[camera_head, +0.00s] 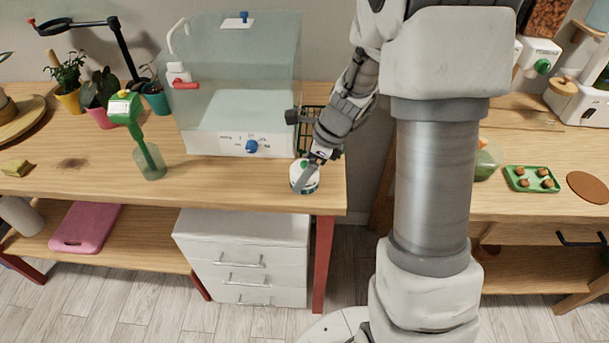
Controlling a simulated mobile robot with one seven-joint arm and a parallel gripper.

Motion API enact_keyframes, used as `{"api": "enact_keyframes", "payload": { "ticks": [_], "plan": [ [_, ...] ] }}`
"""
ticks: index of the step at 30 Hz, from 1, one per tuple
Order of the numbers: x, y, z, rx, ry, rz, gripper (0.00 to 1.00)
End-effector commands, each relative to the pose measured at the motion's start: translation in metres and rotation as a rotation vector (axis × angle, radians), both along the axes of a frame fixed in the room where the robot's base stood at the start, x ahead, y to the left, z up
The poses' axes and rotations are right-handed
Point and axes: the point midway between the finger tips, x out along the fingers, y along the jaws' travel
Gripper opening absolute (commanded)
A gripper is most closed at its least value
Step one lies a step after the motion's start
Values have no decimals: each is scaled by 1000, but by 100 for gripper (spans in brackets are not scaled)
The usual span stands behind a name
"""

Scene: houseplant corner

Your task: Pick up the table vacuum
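A small round white device with a dark band and a green spot, which looks like the table vacuum (311,186), sits near the right front corner of the wooden table (230,180). My gripper (308,175) reaches down to it from the upper right. A grey finger overlaps the device's top and near side. The other finger is not clear, so I cannot tell whether the gripper is open or closed around the device. The device appears to be at table height.
A clear tank (235,90) stands behind the device, with a dark wire rack (313,117) beside it. A green-handled tool stands in a glass (149,165) to the left. Potted plants (68,95) are farther left. A gap separates this table from the right-hand table (515,207).

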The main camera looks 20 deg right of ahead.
Motion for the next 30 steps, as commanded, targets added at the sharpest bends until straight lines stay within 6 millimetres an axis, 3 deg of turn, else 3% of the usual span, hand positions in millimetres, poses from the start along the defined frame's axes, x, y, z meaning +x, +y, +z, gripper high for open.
{"api": "enact_keyframes", "payload": {
  "ticks": [1,6,17,24,30],
  "plan": [
    [0,0,0,0,0,0,42],
    [0,0,1,0,-1,0,15],
    [1,0,9,0,-2,1,15],
    [1,0,47,-1,-5,1,15],
    [-23,-41,72,-1,-4,-6,15]
  ]
}}
